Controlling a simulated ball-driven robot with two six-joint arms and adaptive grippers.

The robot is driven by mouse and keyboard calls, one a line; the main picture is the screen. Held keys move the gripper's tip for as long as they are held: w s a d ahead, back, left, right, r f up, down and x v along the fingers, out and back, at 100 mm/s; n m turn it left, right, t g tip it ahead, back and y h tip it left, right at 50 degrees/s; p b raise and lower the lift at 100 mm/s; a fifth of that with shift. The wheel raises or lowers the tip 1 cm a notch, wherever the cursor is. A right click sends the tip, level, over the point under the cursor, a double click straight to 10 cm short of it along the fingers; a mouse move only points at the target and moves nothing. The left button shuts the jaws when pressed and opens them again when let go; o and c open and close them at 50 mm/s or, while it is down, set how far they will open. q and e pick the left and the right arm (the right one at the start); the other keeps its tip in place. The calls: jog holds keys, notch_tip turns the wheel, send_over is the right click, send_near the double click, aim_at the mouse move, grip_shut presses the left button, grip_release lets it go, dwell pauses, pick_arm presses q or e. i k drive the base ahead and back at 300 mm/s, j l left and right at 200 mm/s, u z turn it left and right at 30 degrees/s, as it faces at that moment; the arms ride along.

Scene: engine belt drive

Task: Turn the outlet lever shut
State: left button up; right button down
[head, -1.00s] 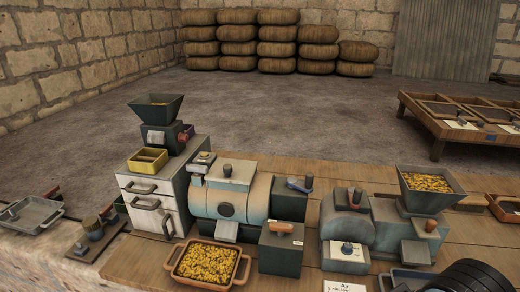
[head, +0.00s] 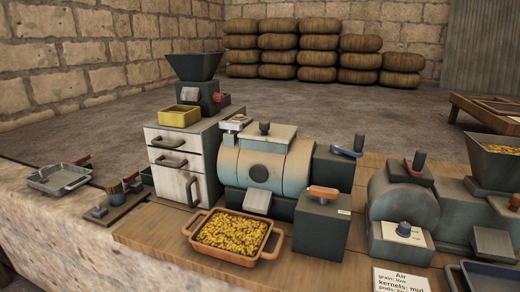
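Several levers show on the machines, and I cannot tell which is the outlet lever. A blue lever with a dark upright knob (head: 348,151) sits on the dark box right of the pale blue and tan drum machine (head: 263,170). An orange handle (head: 322,192) lies on top of a dark grey box (head: 320,228) in front of that machine. A red lever with a dark knob (head: 414,167) is on the grey machine (head: 403,210) further right. Neither of my grippers is in view.
An orange-rimmed tray of yellow kernels (head: 277,241) stands before the drum machine. A white drawer cabinet (head: 175,160) carries a yellow bin (head: 180,117) and a hopper (head: 193,66). A metal tray (head: 60,180) sits at far left.

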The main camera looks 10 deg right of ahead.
aim_at(324, 194)
jog(key=i+j+z, duration=0.2)
jog(key=j, duration=0.25)
jog(key=j+z, duration=0.2)
jog(key=j, duration=0.25)
jog(key=j+z, duration=0.2)
jog(key=j, duration=0.3)
jog(key=i, duration=0.05)
